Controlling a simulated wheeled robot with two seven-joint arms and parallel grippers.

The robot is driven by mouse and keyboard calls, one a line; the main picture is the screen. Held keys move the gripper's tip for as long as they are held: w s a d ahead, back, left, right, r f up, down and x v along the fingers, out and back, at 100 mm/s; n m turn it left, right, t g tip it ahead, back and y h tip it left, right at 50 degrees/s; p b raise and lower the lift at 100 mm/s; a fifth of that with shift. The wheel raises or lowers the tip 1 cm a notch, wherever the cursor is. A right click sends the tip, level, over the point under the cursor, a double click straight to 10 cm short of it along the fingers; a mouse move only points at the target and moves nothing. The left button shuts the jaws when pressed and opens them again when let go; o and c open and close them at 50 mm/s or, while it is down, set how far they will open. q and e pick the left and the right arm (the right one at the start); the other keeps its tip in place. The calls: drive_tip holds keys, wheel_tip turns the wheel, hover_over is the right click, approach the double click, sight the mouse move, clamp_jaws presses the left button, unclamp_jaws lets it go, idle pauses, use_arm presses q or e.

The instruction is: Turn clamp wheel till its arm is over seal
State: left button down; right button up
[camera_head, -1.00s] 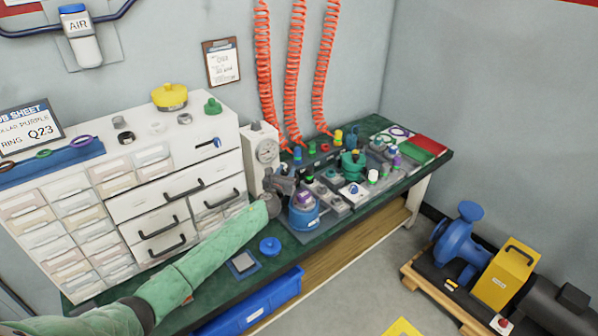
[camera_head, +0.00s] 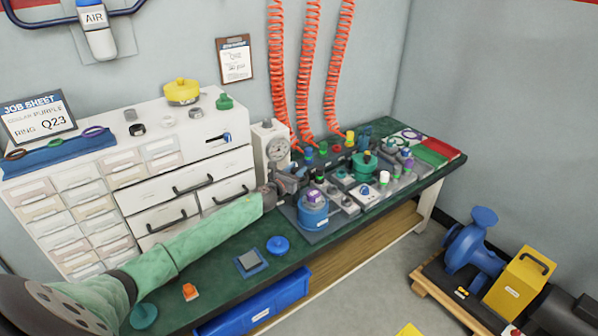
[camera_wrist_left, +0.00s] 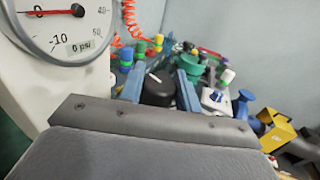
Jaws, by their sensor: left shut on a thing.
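My left arm in its green sleeve reaches in from the left in the head view. My left gripper (camera_head: 294,184) is at the test fixture, just behind the blue cylinder (camera_head: 313,217) with a purple part (camera_head: 315,196) on top. In the left wrist view, the two blue-grey fingers (camera_wrist_left: 160,90) stand either side of a dark round knob (camera_wrist_left: 158,92) with a white mark, and are shut on it. It looks like the clamp wheel. The clamp's arm and its position over the seal cannot be made out; the gripper hides that area in the head view.
A pressure gauge (camera_head: 277,148) stands close left of the gripper. A green fixture (camera_head: 364,168) and several small valves crowd the bench to the right.

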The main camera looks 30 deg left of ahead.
use_arm(q)
drive_tip(key=c, duration=1.4)
unclamp_jaws()
drive_tip(key=shift+f, duration=0.1)
drive_tip(key=o, duration=0.4)
use_arm(e)
drive_tip(key=shift+w+a+r, duration=0.1)
drive_tip(key=shift+w+r, duration=0.05)
drive_tip(key=shift+r, duration=0.15)
use_arm(q)
drive_tip(key=shift+s, duration=0.15)
use_arm(e)
drive_tip(key=shift+f, duration=0.1)
use_arm(q)
drive_tip(key=shift+s+a, duration=0.1)
drive_tip(key=shift+s, duration=0.15)
drive_tip(key=s+b, duration=0.1)
drive_tip(key=s, duration=0.4)
drive_tip(key=shift+s+a, duration=0.2)
drive_tip(key=shift+s, duration=0.85)
use_arm(e)
drive_tip(key=shift+w+a+f, duration=0.25)
drive_tip(key=shift+a+f, duration=0.6)
drive_tip(key=shift+f, duration=0.05)
